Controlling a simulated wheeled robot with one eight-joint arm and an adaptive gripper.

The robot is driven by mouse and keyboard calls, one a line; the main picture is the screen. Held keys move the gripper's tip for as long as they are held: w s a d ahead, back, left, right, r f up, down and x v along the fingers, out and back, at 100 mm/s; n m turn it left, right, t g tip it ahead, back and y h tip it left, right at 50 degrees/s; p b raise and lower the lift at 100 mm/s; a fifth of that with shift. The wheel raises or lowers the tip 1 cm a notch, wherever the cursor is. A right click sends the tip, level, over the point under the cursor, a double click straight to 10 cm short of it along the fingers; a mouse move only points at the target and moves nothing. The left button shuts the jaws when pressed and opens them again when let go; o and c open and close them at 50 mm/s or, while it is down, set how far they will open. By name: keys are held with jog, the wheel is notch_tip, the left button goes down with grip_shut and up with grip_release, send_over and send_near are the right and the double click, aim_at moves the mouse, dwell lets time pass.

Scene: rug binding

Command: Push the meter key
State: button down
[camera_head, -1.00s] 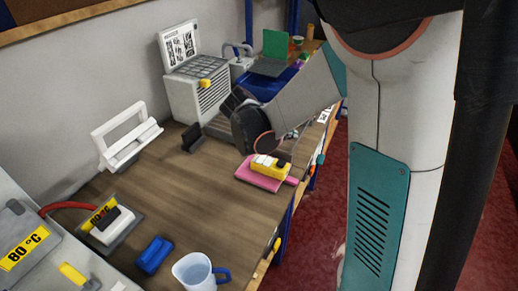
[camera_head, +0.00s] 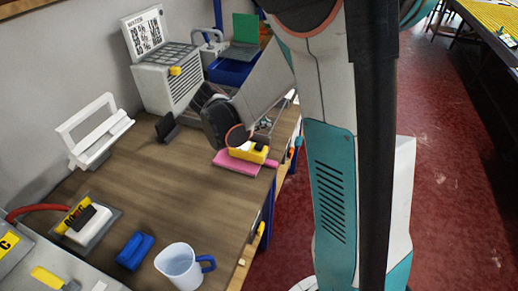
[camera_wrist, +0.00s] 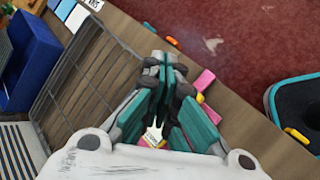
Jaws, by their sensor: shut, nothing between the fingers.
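The yellow meter (camera_head: 252,155) lies on a pink pad (camera_head: 232,165) near the table's right edge in the head view. White parts show on its top; I cannot tell which is the key. My gripper (camera_head: 264,128) is shut and empty, just above the meter's far side. I cannot tell whether it touches. In the wrist view my closed teal and dark fingers (camera_wrist: 166,66) hide most of the meter.
A white jug (camera_head: 178,264), a blue block (camera_head: 135,250) and a black-and-white tool on a grey plate (camera_head: 110,226) stand at the front. A white frame (camera_head: 95,130) and a grey machine (camera_head: 160,85) stand along the wall. The table's middle is clear.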

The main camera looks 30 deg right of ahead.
aim_at(261, 147)
jog(key=shift+f+b, duration=1.85)
jog(key=shift+f, duration=0.95)
jog(key=shift+f+b, duration=0.4)
jog(key=shift+f+b, duration=0.45)
jog(key=shift+f, duration=0.05)
jog(key=shift+r, duration=0.1)
jog(key=shift+r+p, duration=0.7)
jog(key=shift+r, duration=0.2)
jog(key=shift+r+p, duration=1.7)
jog(key=shift+r, duration=0.75)
